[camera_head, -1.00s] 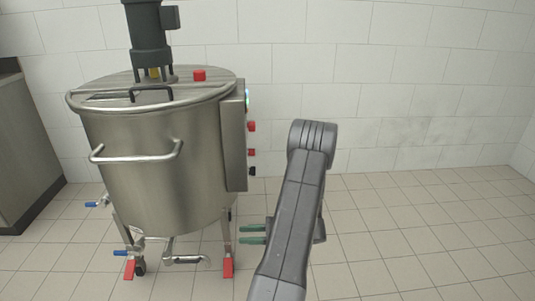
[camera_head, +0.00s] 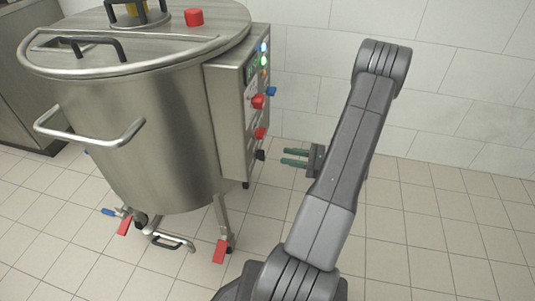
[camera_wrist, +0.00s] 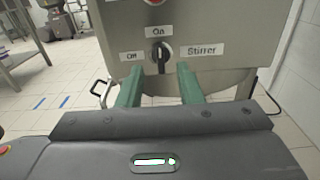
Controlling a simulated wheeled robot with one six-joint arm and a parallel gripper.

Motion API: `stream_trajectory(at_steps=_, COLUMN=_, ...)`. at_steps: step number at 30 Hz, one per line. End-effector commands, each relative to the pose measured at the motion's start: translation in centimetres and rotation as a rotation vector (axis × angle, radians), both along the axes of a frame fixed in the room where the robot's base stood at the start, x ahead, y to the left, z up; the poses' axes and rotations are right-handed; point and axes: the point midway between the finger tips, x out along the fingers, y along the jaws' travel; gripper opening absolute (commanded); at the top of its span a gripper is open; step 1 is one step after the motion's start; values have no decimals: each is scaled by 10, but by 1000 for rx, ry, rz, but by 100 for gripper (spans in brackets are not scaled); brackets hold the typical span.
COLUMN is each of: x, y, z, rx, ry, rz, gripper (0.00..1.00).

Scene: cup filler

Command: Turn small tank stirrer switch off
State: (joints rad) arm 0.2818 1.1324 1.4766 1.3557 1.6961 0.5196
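The stirrer switch (camera_wrist: 162,53) is a black rotary knob low on a steel panel, with the "Stirrer" label to its right. Its handle looks roughly upright, towards the "On" label (camera_wrist: 158,32); the "Off" label (camera_wrist: 131,56) is to its left. In the head view, the black knob (camera_head: 260,155) is lowest on the control box's right face. My gripper (camera_head: 284,157) is right of that knob with a gap. In the wrist view, my gripper (camera_wrist: 159,72) has its two green fingers apart and empty, with the knob showing between and just above their tips.
The steel tank (camera_head: 140,130) stands left of my arm, with its control box (camera_head: 230,120) on its right side. Red knobs (camera_head: 258,101) and a blue one (camera_head: 271,91) stick out above the black knob. Open tiled floor lies to the right.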

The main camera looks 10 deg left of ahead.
Motion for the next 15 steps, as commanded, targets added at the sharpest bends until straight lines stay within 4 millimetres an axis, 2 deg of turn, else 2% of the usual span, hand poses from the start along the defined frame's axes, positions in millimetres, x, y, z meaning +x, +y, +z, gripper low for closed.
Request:
stream_trajectory(at_steps=1, x=0, y=13, z=-2, rx=0, ry=-1, rz=4, gripper=33)
stream_trajectory(at_steps=6, x=1, y=46, z=-2, rx=0, ry=-1, rz=3, gripper=33)
stream_trajectory(at_steps=10, x=2, y=65, z=-1, rx=0, ry=-1, rz=1, gripper=33)
stream_trajectory(at_steps=15, x=3, y=77, z=0, rx=0, ry=-1, rz=0, gripper=33)
